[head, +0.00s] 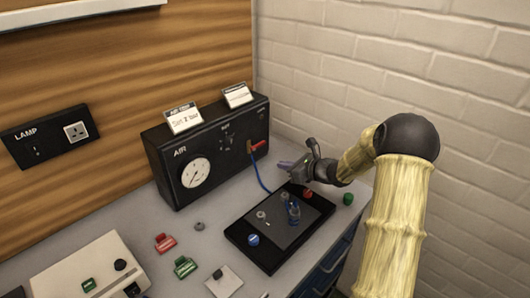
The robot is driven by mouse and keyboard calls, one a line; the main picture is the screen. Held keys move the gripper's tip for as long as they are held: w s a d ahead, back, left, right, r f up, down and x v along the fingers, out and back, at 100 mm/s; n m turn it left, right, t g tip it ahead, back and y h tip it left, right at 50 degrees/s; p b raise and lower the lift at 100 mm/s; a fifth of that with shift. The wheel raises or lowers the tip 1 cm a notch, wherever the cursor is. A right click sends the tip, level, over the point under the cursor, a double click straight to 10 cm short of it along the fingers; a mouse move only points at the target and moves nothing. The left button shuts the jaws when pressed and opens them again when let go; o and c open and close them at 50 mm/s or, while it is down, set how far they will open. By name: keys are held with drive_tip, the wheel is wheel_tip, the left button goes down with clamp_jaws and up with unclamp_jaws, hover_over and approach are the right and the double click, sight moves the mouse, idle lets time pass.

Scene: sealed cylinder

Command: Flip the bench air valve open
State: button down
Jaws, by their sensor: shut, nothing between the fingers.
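The black air box (168,182) stands against the back wall. It is marked AIR and has a round white gauge (196,173) on its front. A red valve lever (259,146) is at the right end of its front, with a blue hose (261,176) running down from there to the bench. My gripper (283,165) is shut and empty. In the picture it is just right of and below the red lever, with a visible gap between them. The lever's exact angle is hard to tell at this size.
A black tray (241,234) with small blue, grey and red parts lies below my gripper. A green piece (348,199) is at its right. Red (165,243) and green (185,267) blocks lie left of it. A white brick wall (450,60) bounds the right side.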

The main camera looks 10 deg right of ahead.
sight(258, 146)
drive_tip(key=shift+w+d+f+m+t, duration=0.3)
drive_tip(key=shift+w+d+m, duration=0.1)
drive_tip(key=shift+w+d, duration=0.15)
drive_tip(key=shift+w+r, duration=0.15)
drive_tip(key=shift+r, duration=0.1)
drive_tip(key=shift+w+a+f, duration=0.2)
drive_tip(key=shift+w+a, duration=0.2)
drive_tip(key=shift+w, duration=0.05)
drive_tip(key=p+x, duration=0.1)
drive_tip(key=x, duration=0.7)
drive_tip(key=shift+p, duration=0.4)
drive_tip(key=r, duration=0.1)
drive_tip(key=r+p, duration=0.1)
drive_tip(key=r, duration=0.1)
drive_tip(key=shift+w+a, duration=0.1)
drive_tip(key=shift+w, duration=0.15)
drive_tip(key=shift+r+p, duration=0.35)
drive_tip(key=shift+p, duration=0.05)
